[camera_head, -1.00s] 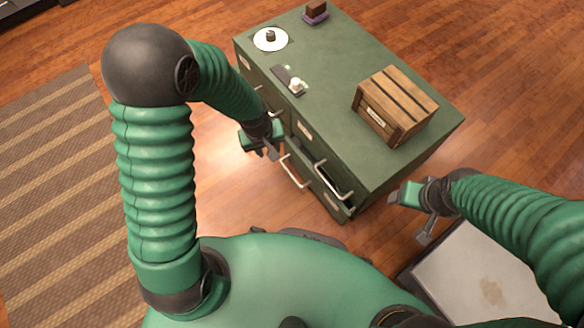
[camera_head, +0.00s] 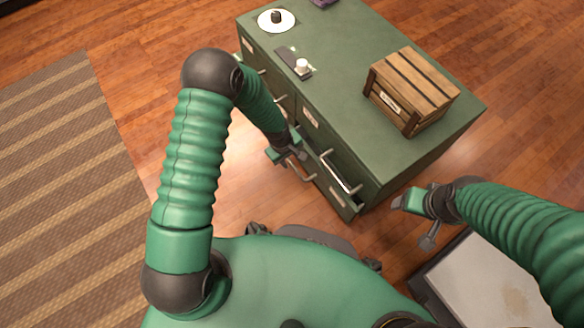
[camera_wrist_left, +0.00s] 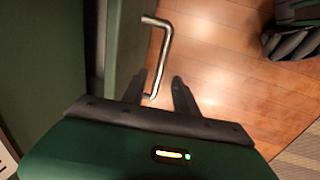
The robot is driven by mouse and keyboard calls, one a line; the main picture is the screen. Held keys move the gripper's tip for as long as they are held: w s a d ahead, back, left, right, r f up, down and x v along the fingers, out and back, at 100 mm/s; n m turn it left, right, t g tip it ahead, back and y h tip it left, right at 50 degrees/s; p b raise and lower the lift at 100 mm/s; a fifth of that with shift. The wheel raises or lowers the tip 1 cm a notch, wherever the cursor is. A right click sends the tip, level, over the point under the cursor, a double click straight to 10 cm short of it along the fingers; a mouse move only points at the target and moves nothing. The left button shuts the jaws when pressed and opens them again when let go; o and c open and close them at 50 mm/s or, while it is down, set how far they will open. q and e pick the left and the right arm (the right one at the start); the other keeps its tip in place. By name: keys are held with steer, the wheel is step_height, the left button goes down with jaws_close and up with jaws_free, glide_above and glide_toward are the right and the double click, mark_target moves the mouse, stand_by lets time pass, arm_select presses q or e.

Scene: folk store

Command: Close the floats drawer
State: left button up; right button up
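The green drawer cabinet (camera_head: 345,75) stands on the floor ahead of me, with several metal-handled drawers on its left-facing front. A drawer handle (camera_head: 340,172) shows near the right end, where a drawer seems to stand slightly out. Which drawer is the floats drawer cannot be read. My left gripper (camera_head: 290,155) is at the cabinet front, beside a lower handle (camera_head: 302,170). In the left wrist view its fingers (camera_wrist_left: 158,90) are apart, with a bent metal handle (camera_wrist_left: 163,50) just beyond them; contact is unclear.
A wooden crate (camera_head: 428,77), a white plate with a small dark item (camera_head: 277,20) and a small device with a white knob (camera_head: 300,66) sit on the cabinet top. A striped rug (camera_head: 60,180) lies at left. A pale-topped platform (camera_head: 490,280) is at lower right.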

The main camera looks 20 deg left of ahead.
arm_select(q)
steer(key=f, duration=0.1)
steer(key=f+b, duration=0.1)
steer(key=f, duration=0.1)
steer(key=f+b, duration=0.1)
steer(key=shift+w+d+f, duration=0.2)
steer(key=shift+w+d, duration=0.1)
steer(key=shift+w, duration=0.05)
arm_select(e)
steer(key=x, duration=0.3)
steer(key=shift+s, duration=0.35)
arm_select(q)
jaws_close()
stand_by(0.4)
